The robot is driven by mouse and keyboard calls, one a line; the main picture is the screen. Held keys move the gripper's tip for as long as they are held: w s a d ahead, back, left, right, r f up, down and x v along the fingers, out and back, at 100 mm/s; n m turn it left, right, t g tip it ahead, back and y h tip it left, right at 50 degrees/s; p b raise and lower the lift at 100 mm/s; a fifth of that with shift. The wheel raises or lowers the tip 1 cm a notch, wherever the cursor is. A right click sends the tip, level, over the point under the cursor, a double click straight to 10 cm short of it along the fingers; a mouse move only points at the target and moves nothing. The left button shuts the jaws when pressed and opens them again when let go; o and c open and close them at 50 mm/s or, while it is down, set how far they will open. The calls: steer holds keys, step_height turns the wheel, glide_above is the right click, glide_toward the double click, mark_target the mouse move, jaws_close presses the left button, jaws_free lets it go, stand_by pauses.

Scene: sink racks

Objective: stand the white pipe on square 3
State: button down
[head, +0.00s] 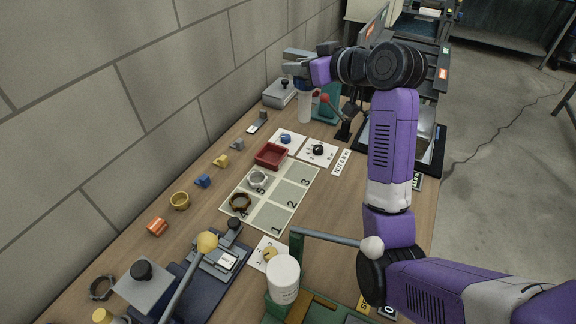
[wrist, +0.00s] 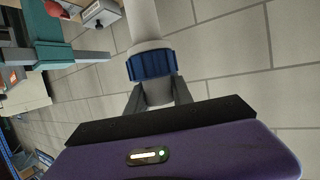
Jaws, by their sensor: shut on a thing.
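In the head view the white pipe (head: 305,108) shows below my gripper (head: 301,84) at the far end of the bench, upright or nearly so. I cannot tell whether its lower end touches the bench. Square 3 (head: 300,173) is on the pale numbered mat, at the far right corner. It is bare and lies nearer the camera than the pipe.
A red tray (head: 271,155), a grey ring (head: 258,179) and a brown ring (head: 240,202) occupy the mat's left column. Cards with a blue part (head: 286,138) and a black knob (head: 318,149) lie beyond square 3. A red-knobbed lever (head: 325,99) stands close to the pipe.

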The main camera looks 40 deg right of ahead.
step_height(320, 180, down, 20)
stand_by(0.6)
steer(key=shift+w, duration=0.1)
steer(key=c, duration=1.1)
jaws_free()
steer(key=shift+f, duration=0.1)
